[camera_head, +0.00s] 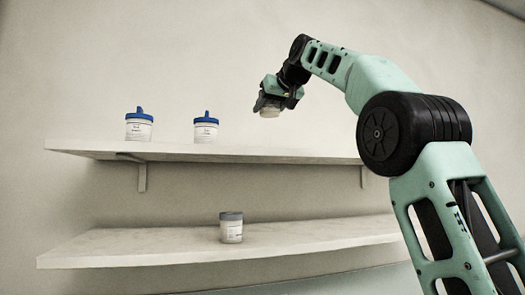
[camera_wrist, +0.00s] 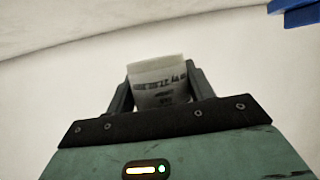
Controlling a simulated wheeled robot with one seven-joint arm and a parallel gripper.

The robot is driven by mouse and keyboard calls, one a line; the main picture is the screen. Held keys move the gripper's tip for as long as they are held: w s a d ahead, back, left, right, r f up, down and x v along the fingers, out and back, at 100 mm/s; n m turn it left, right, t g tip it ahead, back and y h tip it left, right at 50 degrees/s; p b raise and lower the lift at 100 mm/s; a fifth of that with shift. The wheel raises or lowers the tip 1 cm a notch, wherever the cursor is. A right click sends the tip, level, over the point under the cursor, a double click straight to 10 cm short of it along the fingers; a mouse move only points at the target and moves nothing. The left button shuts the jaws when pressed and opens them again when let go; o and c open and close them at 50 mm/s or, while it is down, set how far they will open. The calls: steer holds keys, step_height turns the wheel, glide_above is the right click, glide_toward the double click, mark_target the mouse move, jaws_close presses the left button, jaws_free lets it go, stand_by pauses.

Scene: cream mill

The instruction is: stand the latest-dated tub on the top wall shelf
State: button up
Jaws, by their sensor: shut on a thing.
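My gripper (camera_head: 270,100) is shut on a pale tub (camera_head: 270,112) above the right part of the top wall shelf (camera_head: 290,154). In the wrist view the held tub (camera_wrist: 160,85) sits between both fingers, with printed lettering on its side that is too blurred to read. In the head view the tub hangs clear of the shelf surface. Two white tubs with blue lids stand on the top shelf, one at the left (camera_head: 139,127) and one nearer the middle (camera_head: 206,129). Their dates are too small to read.
A lower shelf (camera_head: 120,246) holds a white tub with a grey lid (camera_head: 231,227). The top shelf's right part is bare. Part of a blue object (camera_wrist: 295,12) shows at the upper right of the wrist view. Brackets support the top shelf.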

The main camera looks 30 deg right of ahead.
steer(key=shift+s+f, duration=0.1)
steer(key=shift+f, duration=4.75)
steer(key=shift+f, duration=0.15)
steer(key=o, duration=1.2)
steer(key=shift+r, duration=0.25)
steer(key=b+v, duration=0.4)
steer(key=v, duration=0.8)
steer(key=shift+f+b, duration=0.1)
steer(key=shift+b, duration=0.3)
